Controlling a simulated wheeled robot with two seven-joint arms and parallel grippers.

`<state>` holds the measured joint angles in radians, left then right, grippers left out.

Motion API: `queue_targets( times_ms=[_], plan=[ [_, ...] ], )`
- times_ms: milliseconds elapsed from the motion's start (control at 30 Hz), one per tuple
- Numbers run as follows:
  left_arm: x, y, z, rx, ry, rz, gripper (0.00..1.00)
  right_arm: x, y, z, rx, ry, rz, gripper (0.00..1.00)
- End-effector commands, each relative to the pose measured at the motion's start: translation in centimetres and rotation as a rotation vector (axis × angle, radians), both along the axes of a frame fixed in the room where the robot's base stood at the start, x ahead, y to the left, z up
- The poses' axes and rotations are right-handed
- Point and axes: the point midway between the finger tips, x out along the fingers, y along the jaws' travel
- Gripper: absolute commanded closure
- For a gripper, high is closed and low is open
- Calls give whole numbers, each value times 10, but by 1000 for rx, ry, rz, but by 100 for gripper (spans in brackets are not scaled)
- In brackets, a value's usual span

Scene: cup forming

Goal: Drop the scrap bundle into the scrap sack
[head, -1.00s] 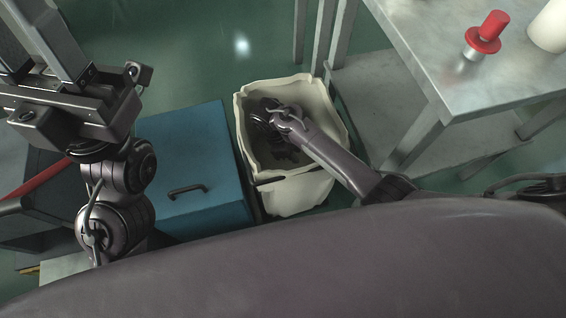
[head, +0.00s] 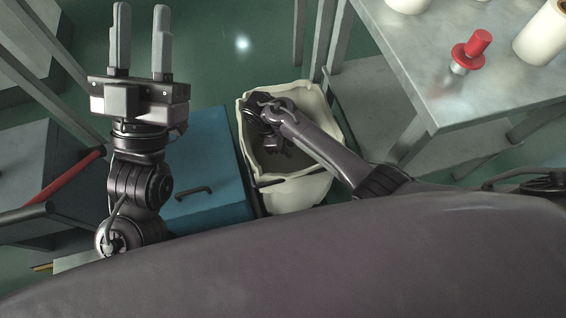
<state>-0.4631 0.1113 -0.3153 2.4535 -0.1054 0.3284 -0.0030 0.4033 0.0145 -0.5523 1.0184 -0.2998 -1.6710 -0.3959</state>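The scrap sack (head: 300,190) is a cream, open-topped bag standing on the floor at the middle of the head view. My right arm reaches over it from the right. My dark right gripper (head: 271,143) points down at the sack's mouth; its fingers are mostly hidden by the wrist and shadow, so its opening cannot be told. I cannot make out the scrap bundle for certain against the dark gripper and sack interior. My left gripper (head: 141,42) is on the left, with its two fingers apart and nothing between them, well away from the sack.
A blue box with a handle (head: 206,150) stands just left of the sack. A metal table (head: 440,60) with a red-handled tool (head: 472,50) and white cylinders (head: 543,35) is at the right. A dark bin with a red bar (head: 70,175) is at the left.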

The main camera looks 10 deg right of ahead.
Motion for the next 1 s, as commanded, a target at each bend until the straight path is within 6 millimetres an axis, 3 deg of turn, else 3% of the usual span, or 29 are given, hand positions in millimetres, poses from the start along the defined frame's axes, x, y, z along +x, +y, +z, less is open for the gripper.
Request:
queue_targets(
  times_ms=[300,600,800,1000],
  plan=[
    [28,-16,-71,143,354,-8,64,2,5,14,0,0,0,76],
    [32,-22,-132,249,612,-16,64,3,8,22,0,0,0,76],
    [31,-22,-149,279,682,-20,64,4,9,24,0,0,0,76],
    [31,-23,-151,282,691,-21,64,4,9,24,0,0,0,76]
  ],
)
